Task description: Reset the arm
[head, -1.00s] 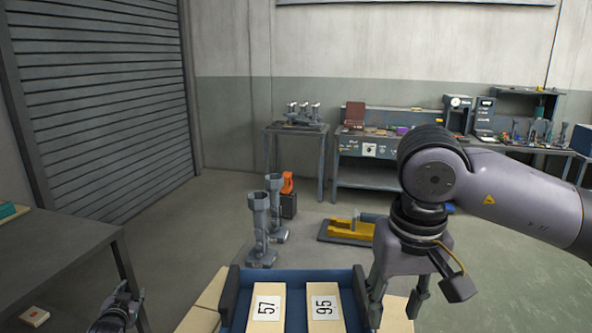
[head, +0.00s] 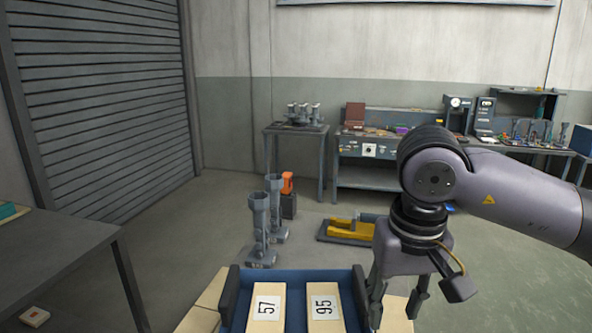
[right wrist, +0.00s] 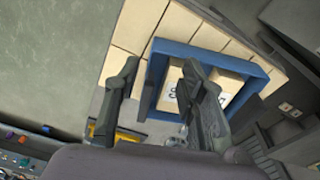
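My right gripper (head: 395,300) hangs pointing down at the right of the head view, beside the right wall of the blue tray (head: 314,276). Its two fingers are apart with nothing between them. The right wrist view also shows the open fingers (right wrist: 155,110), one of them overlapping the blue tray (right wrist: 158,72) in the picture. In the tray lie two pale blocks, one marked 57 (head: 267,302) and one marked 95 (head: 325,302). My left gripper is out of both current views.
A dark table (head: 62,247) stands at the left. Grey floor stands (head: 261,232) and a yellow-and-grey device (head: 348,230) are on the floor beyond the tray. A workbench (head: 385,155) lines the back wall. Open floor lies between.

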